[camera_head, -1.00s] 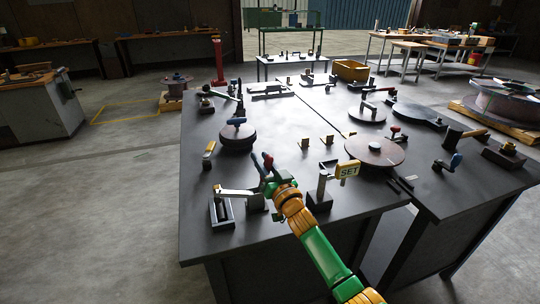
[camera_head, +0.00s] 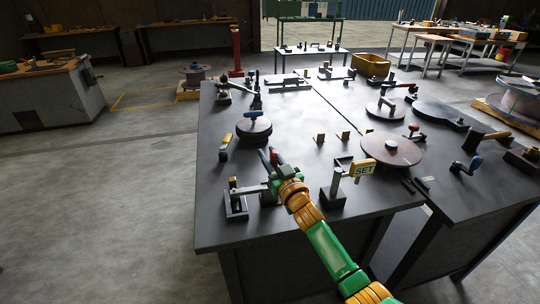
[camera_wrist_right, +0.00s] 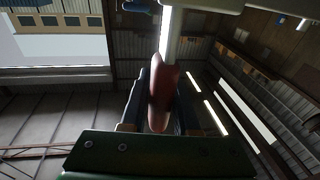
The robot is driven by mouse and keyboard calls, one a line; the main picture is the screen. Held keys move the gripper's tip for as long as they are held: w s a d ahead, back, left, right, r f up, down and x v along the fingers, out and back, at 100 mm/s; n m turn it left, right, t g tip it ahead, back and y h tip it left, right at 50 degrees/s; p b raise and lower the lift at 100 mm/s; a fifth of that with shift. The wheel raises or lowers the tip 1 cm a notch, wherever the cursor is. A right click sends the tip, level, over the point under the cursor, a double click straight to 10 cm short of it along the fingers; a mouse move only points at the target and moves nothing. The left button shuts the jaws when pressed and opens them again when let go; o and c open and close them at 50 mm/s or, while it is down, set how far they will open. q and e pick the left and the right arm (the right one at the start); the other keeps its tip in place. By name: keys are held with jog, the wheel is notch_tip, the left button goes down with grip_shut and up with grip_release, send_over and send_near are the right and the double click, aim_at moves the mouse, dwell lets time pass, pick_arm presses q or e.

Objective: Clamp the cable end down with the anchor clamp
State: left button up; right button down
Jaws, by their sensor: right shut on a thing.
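The clamp at the bench's near left edge has a dark base (camera_head: 237,209) and a grey steel arm (camera_head: 250,189) reaching right, toward my right gripper. My right gripper (camera_head: 270,160) is above the near edge, just right of the clamp base. It is shut on a red handle, which shows between its dark fingers in the right wrist view (camera_wrist_right: 160,100). A pale bar (camera_wrist_right: 171,35) runs on from the handle there. The handle's join to the clamp arm is hidden by the gripper. I cannot make out the cable end. My left gripper is not in view.
A yellow SET sign (camera_head: 363,169) on a dark stand (camera_head: 333,197) is close to the right of my arm. A round dark reel (camera_head: 254,131) stands behind the gripper, and a brown disc (camera_head: 392,149) lies further right. The bench middle is mostly clear.

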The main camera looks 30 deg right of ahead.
aim_at(275, 166)
jog(key=c, duration=0.7)
grip_release()
jog(key=shift+w+a, duration=0.1)
jog(key=shift+o, duration=0.2)
jog(key=s, duration=0.4)
jog(key=s+f, duration=0.1)
jog(key=s, duration=0.2)
jog(key=shift+s+a, duration=0.1)
jog(key=shift+a, duration=0.05)
